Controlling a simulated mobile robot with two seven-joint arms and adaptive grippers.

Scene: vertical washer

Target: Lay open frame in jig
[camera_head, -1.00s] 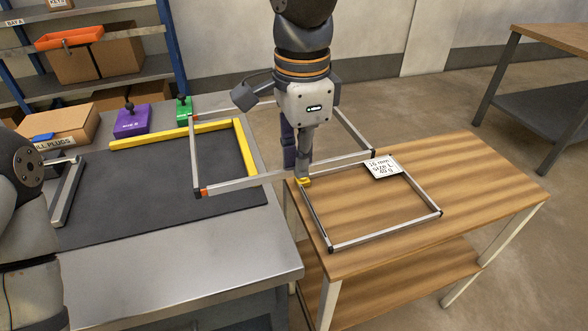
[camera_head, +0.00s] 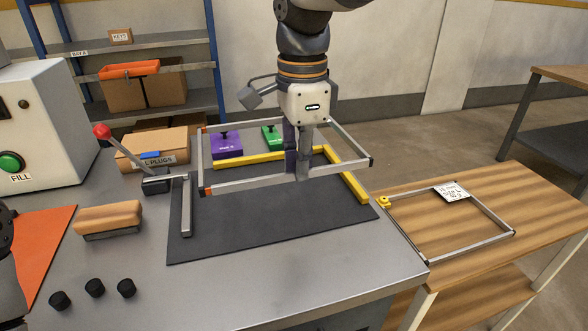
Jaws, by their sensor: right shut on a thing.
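My right gripper (camera_head: 302,172) is shut on the near rail of a grey rectangular frame (camera_head: 245,183). The frame has orange bits at its left corners and dark corners at right. It appears held above the jig, a dark mat (camera_head: 270,225) with a yellow L-shaped stop (camera_head: 347,176) along its back and right sides. The frame overlaps the stop in the picture; the exact height is hard to tell. A grey bar with a lever clamp (camera_head: 186,207) and red knob stands at the mat's left.
Purple (camera_head: 226,146) and green (camera_head: 270,138) blocks stand behind the jig. A plug box (camera_head: 155,150), brush (camera_head: 108,219), several black knobs (camera_head: 95,288) and a filling machine (camera_head: 45,125) are left. Another frame (camera_head: 470,248) with a white label lies on the wooden table (camera_head: 545,205).

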